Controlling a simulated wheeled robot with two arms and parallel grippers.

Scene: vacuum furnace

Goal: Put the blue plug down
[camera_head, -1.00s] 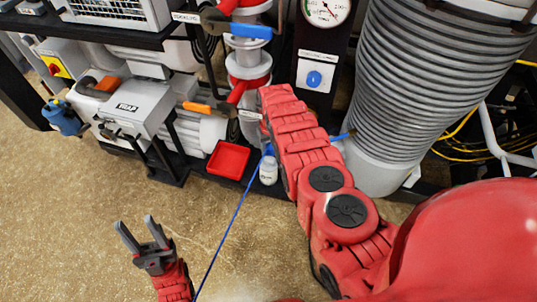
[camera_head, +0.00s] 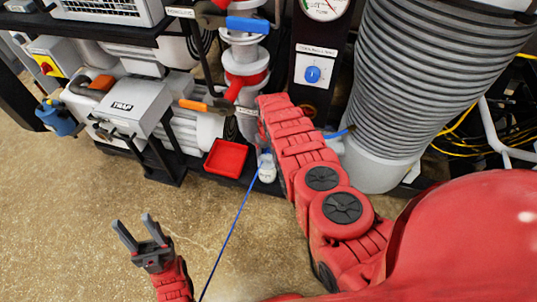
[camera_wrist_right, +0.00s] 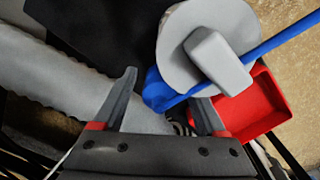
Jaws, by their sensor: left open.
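The blue plug (camera_wrist_right: 156,91) shows in the right wrist view as a rounded blue end just beyond my fingertips, beside a pale disc with a grey block (camera_wrist_right: 218,62). A blue line runs from it to the upper right. My right gripper (camera_wrist_right: 163,92) has its fingers spread, with nothing clamped between them. In the head view my right arm hides that gripper, and the blue line (camera_head: 229,236) leads up to a small white bottle (camera_head: 267,171). My left gripper (camera_head: 139,235) is open and empty above the floor at the lower left.
A red tray (camera_head: 226,158) sits left of the bottle, and shows in the wrist view (camera_wrist_right: 257,103). The grey trap box (camera_head: 133,104), valves and pipes stand behind. A large ribbed hose (camera_head: 425,80) stands to the right. The floor at lower left is clear.

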